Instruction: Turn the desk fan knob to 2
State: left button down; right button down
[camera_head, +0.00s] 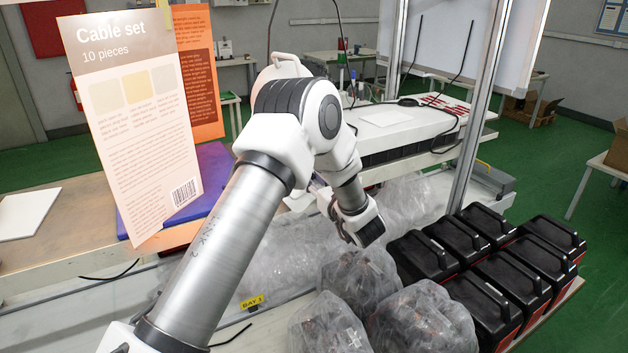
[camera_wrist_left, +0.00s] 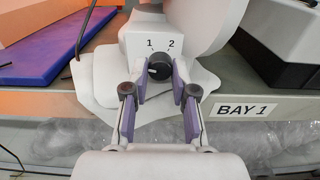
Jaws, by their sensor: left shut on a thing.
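The desk fan's white base (camera_wrist_left: 150,43) is at the top middle of the left wrist view. Its face carries a "1" at upper left and a "2" at upper right. Below them is a round black knob (camera_wrist_left: 159,67) with a small pale mark; I cannot tell exactly which number it points to. My left gripper (camera_wrist_left: 159,82) has its purple-lined fingers on either side of the knob and is shut on it. In the head view my left arm hides the gripper's fingers and the knob. My right gripper is in neither view.
A "BAY 1" label (camera_wrist_left: 246,109) is on the bench edge right of the fan. Several clear bags (camera_head: 422,318) and black cases (camera_head: 485,305) fill the lower right. A dark cable hangs near the fan.

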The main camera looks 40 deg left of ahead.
pick_arm(q)
jog(key=m+b, duration=0.5)
jog(key=b, duration=0.3)
jog(key=shift+r+m, duration=0.15)
jog(key=shift+m, duration=0.15)
jog(key=c, duration=0.9)
grip_release()
jog(key=shift+a, duration=0.15)
jog(key=shift+a+f, duration=0.15)
jog(key=shift+f, duration=0.05)
